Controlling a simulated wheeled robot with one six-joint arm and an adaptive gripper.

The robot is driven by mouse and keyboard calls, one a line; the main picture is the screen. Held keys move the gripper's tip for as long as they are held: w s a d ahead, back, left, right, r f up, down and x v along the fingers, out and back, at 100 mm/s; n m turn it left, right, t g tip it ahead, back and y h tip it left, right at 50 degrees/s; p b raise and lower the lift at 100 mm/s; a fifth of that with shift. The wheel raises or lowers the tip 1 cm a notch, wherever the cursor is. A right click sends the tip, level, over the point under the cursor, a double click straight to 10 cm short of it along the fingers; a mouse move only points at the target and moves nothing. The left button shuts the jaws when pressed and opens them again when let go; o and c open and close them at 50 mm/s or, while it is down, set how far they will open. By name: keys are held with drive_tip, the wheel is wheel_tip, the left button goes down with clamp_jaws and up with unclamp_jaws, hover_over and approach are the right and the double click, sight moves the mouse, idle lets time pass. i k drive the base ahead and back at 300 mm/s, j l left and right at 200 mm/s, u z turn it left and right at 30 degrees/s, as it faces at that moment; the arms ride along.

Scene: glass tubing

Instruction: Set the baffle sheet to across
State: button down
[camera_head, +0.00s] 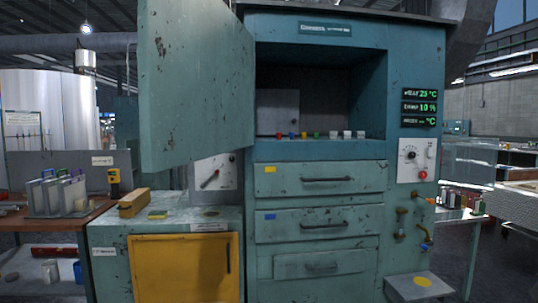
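A flat grey sheet (277,112) stands upright inside the open chamber of the teal cabinet, at the left of the opening; it may be the baffle sheet. It seems to face me, with the darker back wall (324,112) beside it on the right. The open cabinet door (195,85) hides what lies further left. My gripper is not in view.
Several small coloured and white pieces (305,135) line the chamber's front ledge. Drawers (320,180) below are shut. A yellow-doored cabinet (183,268) stands at the left, bearing a wooden block (133,203). A control panel (416,160) and small valves (401,225) are on the right.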

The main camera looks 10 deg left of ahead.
sight(276, 110)
drive_tip(key=j, duration=2.7)
drive_tip(key=i+l+u, duration=0.1)
drive_tip(key=i+l, duration=0.45)
drive_tip(key=l, duration=0.15)
drive_tip(key=i+l+u, duration=0.15)
drive_tip(key=i+l, duration=0.35)
drive_tip(key=l, duration=0.25)
drive_tip(key=i+l+u, duration=0.25)
drive_tip(key=i+l, duration=0.2)
drive_tip(key=l, duration=0.35)
drive_tip(key=i+l, duration=0.25)
drive_tip(key=l, duration=0.15)
drive_tip(key=u, duration=0.05)
